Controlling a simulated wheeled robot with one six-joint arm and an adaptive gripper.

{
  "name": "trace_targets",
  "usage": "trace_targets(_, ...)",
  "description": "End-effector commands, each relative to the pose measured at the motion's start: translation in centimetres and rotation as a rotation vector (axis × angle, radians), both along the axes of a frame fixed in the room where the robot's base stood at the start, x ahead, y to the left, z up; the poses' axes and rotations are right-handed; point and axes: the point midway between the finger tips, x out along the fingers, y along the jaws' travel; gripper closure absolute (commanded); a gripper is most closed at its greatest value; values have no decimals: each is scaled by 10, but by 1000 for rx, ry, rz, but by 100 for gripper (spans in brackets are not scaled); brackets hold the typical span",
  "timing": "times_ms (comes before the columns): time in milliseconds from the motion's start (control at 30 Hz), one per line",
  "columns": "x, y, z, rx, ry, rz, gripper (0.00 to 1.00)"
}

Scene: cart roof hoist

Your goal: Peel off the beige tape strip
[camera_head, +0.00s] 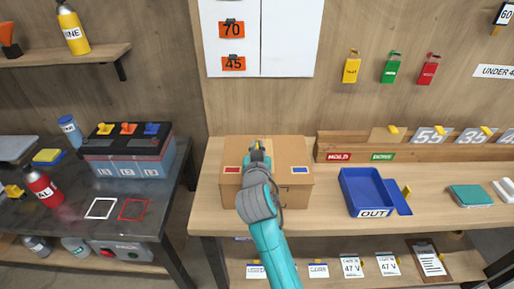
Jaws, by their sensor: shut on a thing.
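A brown cardboard box (295,157) stands on the wooden bench, with a red patch (232,169) on the left of its top and a blue patch (299,170) on the right. My gripper (258,149) is over the middle of the box top, shut on the beige tape strip. The strip is small in this view and mostly hidden by my gripper and arm, so I cannot tell how much of it still sticks to the box. My arm also covers the middle of the box's front.
A blue OUT tray (361,177) stands right of the box, and a slotted wooden rack (350,141) with number cards runs behind it. A battery (127,156) and a red bottle (41,186) are on the dark left table. A gap separates table and bench.

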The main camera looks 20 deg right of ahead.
Motion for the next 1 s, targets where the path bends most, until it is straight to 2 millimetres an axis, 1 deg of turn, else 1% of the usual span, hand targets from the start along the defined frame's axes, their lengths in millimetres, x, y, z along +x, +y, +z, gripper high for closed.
trace_targets(1000, 0, 0, 14, 0, -2, 0, 100)
